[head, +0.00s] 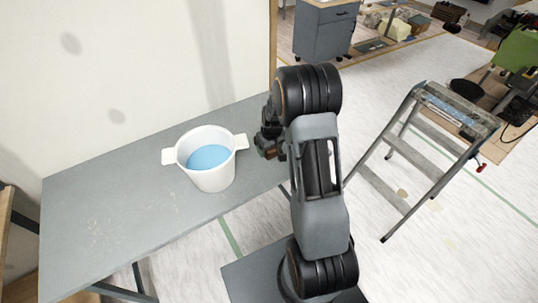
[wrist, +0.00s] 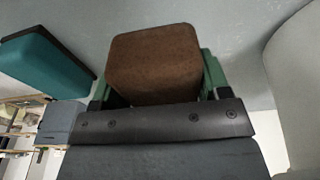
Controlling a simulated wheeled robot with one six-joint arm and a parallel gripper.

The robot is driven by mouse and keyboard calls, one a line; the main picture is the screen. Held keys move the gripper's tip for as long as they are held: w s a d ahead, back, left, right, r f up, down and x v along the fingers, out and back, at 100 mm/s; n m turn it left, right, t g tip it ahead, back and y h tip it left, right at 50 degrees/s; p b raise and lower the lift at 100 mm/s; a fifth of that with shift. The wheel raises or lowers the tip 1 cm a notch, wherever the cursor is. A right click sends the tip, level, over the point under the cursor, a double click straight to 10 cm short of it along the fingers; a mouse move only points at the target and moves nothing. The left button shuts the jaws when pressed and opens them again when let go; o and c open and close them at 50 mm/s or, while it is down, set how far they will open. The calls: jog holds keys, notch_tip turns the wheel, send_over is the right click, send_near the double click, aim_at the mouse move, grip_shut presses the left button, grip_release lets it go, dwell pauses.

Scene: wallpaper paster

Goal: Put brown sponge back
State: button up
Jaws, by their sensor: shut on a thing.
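The brown sponge (wrist: 155,65) is a rounded block between the green-edged fingers of my gripper (wrist: 158,92) in the wrist view. My gripper is shut on it. In the head view my gripper (head: 268,146) is over the right end of the grey table (head: 120,205), to the right of the white bucket (head: 213,176). A small brown patch shows at its tip, but most of the sponge is hidden there. The bucket stands upright on the table and holds blue liquid.
A teal block with a dark side (wrist: 42,58) shows at the left of the wrist view; I cannot tell what it is. A stepladder (head: 425,150) stands on the floor to the right. A grey cabinet (head: 325,32) stands behind. The table's left part is clear.

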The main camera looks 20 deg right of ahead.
jog(key=shift+f, duration=2.1)
jog(key=shift+f, duration=0.2)
jog(key=o, duration=0.9)
jog(key=shift+o, duration=0.2)
jog(key=shift+r, duration=0.15)
